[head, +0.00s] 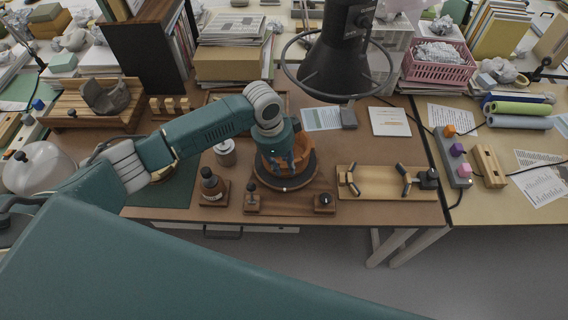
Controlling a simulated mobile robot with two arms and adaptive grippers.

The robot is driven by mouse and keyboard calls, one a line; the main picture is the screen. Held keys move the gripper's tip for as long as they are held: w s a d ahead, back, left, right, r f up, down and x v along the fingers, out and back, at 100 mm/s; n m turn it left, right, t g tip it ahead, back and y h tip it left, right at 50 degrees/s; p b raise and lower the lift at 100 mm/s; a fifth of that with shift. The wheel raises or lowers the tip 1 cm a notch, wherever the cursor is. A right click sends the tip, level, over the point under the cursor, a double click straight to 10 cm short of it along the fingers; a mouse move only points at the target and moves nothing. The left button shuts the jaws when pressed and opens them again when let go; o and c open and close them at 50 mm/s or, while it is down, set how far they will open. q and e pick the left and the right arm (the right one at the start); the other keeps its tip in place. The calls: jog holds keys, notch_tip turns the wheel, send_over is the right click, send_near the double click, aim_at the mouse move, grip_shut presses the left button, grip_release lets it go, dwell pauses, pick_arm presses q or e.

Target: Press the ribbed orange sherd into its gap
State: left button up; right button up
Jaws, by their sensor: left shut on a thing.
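An orange vessel (303,150) stands on a dark round turntable (312,180) near the middle of the bench. My left arm comes in from the left, and my left gripper (286,166) points down at the vessel, at its left front side. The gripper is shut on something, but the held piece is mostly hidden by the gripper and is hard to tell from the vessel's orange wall. I cannot make out ribs or the gap at this size. My right gripper is not in view.
A black lamp with a ring (338,60) hangs over the bench behind the vessel. A wooden board with dark clamps (376,184) lies to the right. Small wooden blocks with knobs stand in front.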

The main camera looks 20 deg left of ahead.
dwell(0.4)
pick_arm(q)
jog(key=o, duration=1)
jog(key=shift+o, duration=0.2)
notch_tip(320, 180, up, 12)
jog(key=s+a, duration=0.1)
jog(key=shift+a+f, duration=0.15)
jog(key=shift+a, duration=0.25)
jog(key=shift+s+f, duration=0.1)
jog(key=shift+s, duration=0.05)
